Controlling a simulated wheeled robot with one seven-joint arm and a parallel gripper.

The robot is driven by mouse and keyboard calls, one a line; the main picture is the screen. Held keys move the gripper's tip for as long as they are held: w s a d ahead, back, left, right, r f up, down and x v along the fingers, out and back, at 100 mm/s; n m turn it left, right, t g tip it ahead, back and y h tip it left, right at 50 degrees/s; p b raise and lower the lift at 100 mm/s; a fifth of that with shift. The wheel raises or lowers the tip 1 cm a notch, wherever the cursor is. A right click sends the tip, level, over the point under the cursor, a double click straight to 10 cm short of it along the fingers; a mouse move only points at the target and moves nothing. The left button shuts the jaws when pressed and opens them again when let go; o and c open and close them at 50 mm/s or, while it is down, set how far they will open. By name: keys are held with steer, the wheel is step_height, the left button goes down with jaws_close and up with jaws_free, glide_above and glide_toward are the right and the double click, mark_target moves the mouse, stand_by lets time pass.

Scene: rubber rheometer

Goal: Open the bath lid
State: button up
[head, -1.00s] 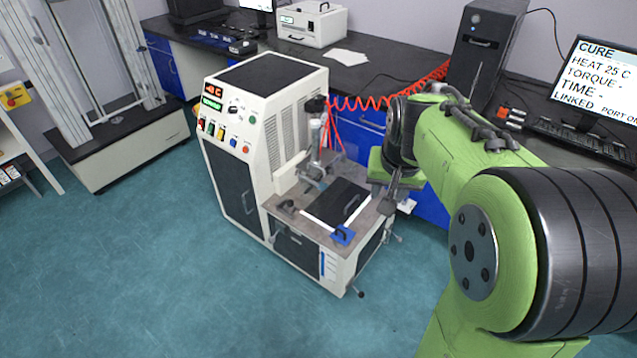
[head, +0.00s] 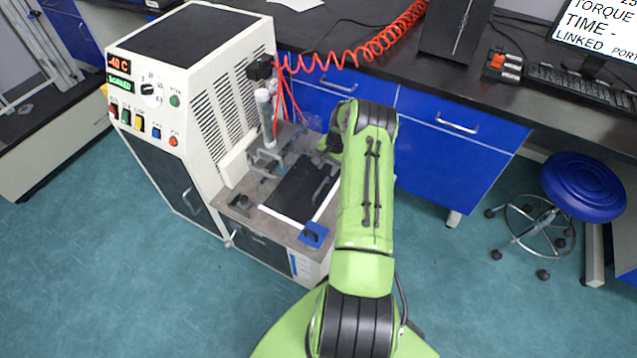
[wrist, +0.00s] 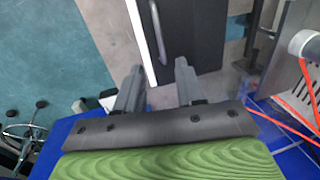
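A grey upright cylinder (head: 265,118) and clamp stand behind the lid, with a red coiled hose (head: 350,50) beyond. A blue block (head: 313,235) sits at the machine's front corner. Blue cabinets (head: 440,125) stand behind my arm; a blue stool (head: 583,187) is at right.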

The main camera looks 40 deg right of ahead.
mark_target(321, 186)
steer(key=f+b, duration=0.1)
steer(key=f, duration=0.2)
steer(key=w+f+b, duration=0.1)
steer(key=f, duration=0.3)
steer(key=w+f+b, duration=0.1)
steer(key=f, duration=0.2)
steer(key=shift+a+f, duration=0.25)
steer(key=shift+f, duration=0.15)
jaws_close()
